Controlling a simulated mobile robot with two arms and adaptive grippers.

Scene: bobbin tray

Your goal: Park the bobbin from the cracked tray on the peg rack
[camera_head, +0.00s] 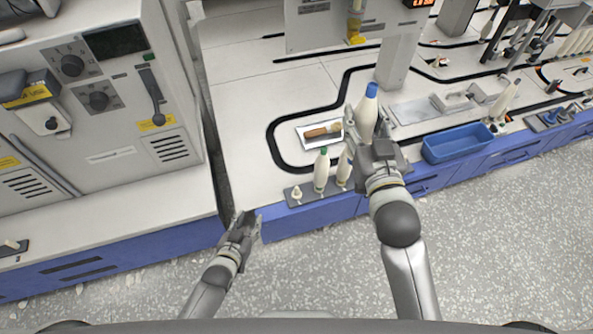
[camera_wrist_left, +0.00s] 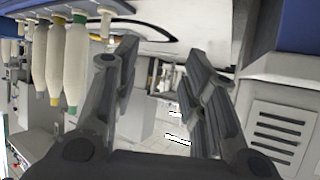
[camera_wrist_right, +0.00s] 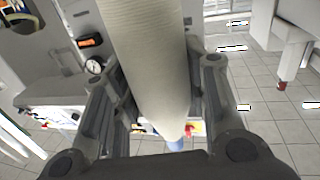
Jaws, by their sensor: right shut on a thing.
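My right gripper (camera_head: 368,128) is shut on a cream bobbin with a blue tip (camera_head: 367,112) and holds it roughly upright above the counter. The bobbin also fills the middle of the right wrist view (camera_wrist_right: 155,60), between the fingers. The peg rack (camera_head: 309,193) is a grey strip at the counter's front edge. A green-tipped bobbin (camera_head: 321,171) and another cream bobbin (camera_head: 344,170) stand on it, beside a bare short peg (camera_head: 296,193) at its left end. The right gripper hides the rack's right part. My left gripper (camera_head: 246,218) is open and empty, left of the rack.
A white tray (camera_head: 304,134) behind the rack holds a brown thing with a pale end. A blue bin (camera_head: 457,144) stands right of the right gripper. A grey machine cabinet (camera_head: 110,100) fills the left. A black track loops over the white counter.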

